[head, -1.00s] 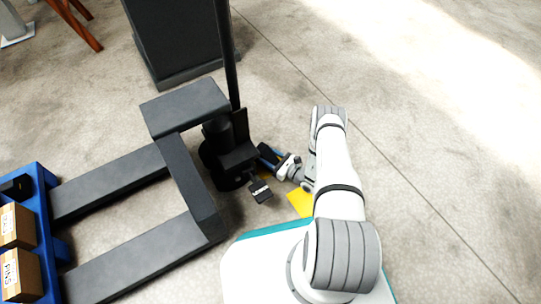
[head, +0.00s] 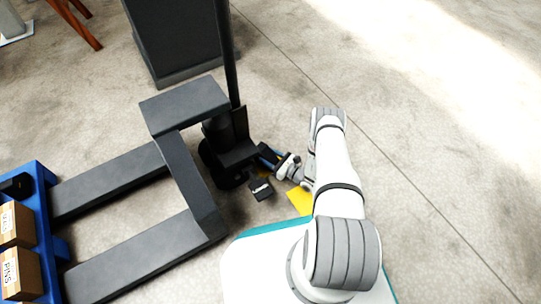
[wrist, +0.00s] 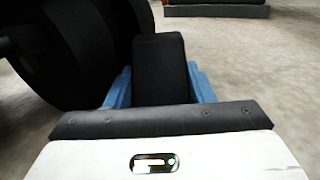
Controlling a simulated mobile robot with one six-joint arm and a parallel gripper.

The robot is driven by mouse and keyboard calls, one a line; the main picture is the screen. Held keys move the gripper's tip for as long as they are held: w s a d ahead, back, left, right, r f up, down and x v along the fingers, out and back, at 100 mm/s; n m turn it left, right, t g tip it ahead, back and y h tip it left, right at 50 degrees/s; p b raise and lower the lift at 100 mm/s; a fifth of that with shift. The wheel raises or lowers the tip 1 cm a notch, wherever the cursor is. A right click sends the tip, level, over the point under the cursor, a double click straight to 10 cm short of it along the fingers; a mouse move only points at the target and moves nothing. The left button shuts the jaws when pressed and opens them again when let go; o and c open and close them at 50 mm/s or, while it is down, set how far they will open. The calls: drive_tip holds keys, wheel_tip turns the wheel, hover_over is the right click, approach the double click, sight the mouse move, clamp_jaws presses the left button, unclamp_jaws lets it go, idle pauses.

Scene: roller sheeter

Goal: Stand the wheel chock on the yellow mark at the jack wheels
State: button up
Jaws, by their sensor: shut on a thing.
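My gripper (head: 271,156), with blue fingers, is low beside the black pallet jack's wheel end. In the wrist view the fingers are shut on a black block, the wheel chock (wrist: 160,68), which stands up between them. A large dark round wheel (wrist: 65,50) is close on the left of the chock there; whether they touch I cannot tell. In the head view the chock is hard to separate from the dark jack. The yellow mark (head: 300,201) shows on the floor partly under my arm, with a small yellow bit by the wheels. The chock's underside is hidden.
A black labelled pedal (head: 260,189) sticks out from the jack (head: 190,180) close to my gripper. The jack's forks reach left to a blue pallet (head: 50,200) with boxes. A dark cabinet (head: 175,40) stands behind. The floor on the right is clear.

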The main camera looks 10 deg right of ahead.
drive_tip(key=shift+f, duration=0.1)
drive_tip(key=o, duration=1.5)
